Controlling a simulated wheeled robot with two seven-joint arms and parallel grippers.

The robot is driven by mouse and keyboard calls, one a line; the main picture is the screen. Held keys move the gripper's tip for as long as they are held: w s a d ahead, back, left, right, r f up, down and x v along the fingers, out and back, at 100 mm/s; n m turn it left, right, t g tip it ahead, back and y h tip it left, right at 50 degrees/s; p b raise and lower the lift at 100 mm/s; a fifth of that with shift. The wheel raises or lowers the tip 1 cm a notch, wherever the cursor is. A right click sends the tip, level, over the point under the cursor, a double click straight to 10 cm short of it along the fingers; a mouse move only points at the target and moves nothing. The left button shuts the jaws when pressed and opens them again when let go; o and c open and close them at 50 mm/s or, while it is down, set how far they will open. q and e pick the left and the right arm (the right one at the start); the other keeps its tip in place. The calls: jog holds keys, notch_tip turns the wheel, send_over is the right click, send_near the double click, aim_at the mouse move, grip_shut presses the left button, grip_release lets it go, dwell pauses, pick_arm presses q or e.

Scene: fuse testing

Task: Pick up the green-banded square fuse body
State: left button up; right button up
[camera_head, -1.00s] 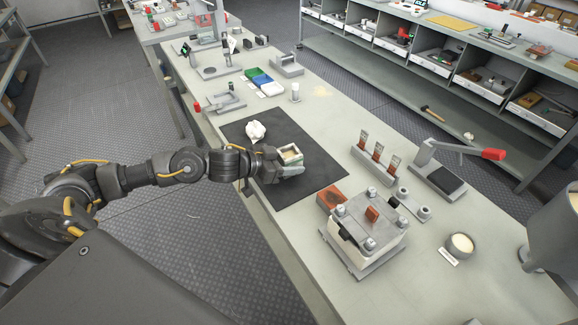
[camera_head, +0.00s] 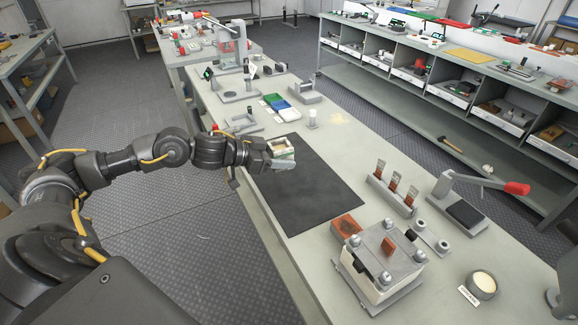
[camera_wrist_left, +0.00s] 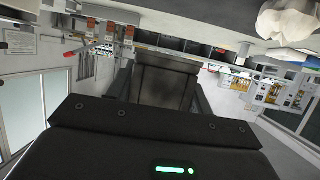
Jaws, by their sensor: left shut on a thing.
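The square fuse body (camera_head: 281,148) is a small open-topped box with pale walls, a greenish band and a cream inside. My left gripper (camera_head: 284,162) is shut on it and holds it upright, over the far left part of the black mat (camera_head: 305,192). The fingers hide part of its lower side. In the left wrist view, a dark grey block shape (camera_wrist_left: 165,85) sits between the fingers; I cannot tell whether it is the fuse body.
A white crumpled cloth (camera_wrist_left: 290,20) shows in the left wrist view. Blue and green trays (camera_head: 278,104) lie beyond. Most of the mat is clear.

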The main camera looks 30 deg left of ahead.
pick_arm(q)
jog(key=a+r+b, duration=0.1)
jog(key=a+r, duration=0.1)
jog(key=a, duration=0.4)
jog(key=shift+r, duration=0.4)
pick_arm(e)
jog(key=shift+d+f, duration=0.15)
jog(key=shift+f, duration=0.55)
pick_arm(q)
jog(key=shift+a, duration=0.15)
pick_arm(e)
jog(key=shift+w+d, duration=0.1)
jog(key=shift+d, duration=0.2)
